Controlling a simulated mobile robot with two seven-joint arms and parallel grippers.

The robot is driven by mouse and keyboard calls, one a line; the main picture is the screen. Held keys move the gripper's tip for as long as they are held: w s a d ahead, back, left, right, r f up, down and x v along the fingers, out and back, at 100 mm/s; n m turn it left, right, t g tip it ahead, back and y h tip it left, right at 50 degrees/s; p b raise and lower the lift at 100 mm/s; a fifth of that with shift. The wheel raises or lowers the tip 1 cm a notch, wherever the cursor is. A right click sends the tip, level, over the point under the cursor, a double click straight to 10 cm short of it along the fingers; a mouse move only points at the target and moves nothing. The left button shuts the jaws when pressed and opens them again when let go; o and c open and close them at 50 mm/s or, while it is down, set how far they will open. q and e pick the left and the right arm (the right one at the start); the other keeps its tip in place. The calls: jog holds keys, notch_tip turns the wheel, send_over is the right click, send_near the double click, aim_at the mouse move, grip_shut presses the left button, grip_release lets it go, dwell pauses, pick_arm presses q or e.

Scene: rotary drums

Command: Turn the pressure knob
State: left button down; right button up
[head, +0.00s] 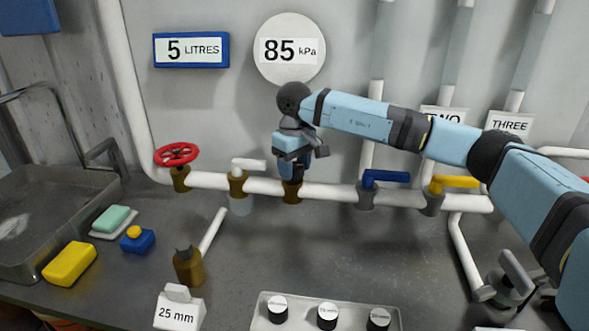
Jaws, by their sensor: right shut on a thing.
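My right gripper (296,152) reaches in from the right and points down at the white pipe. It is shut on the pressure knob, whose dark blue body (291,171) shows partly below the jaws. The knob stands above a brass fitting (292,191) on the pipe; its top is hidden by the gripper. A round white sign (289,49) on the wall above reads 85 kPa. My left gripper is not in view.
A red wheel valve (177,153), a white lever (249,164), a blue lever (386,177) and a yellow lever (457,183) sit along the same pipe (332,190). A sink (60,190) is at the left.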

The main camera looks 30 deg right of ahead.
aim_at(295, 165)
jog(key=shift+n, duration=1.2)
jog(key=shift+r+n, duration=0.1)
jog(key=shift+n, duration=0.2)
jog(key=o, duration=0.9)
jog(key=shift+b, duration=0.3)
notch_tip(295, 165, up, 8)
jog(key=shift+f, duration=0.25)
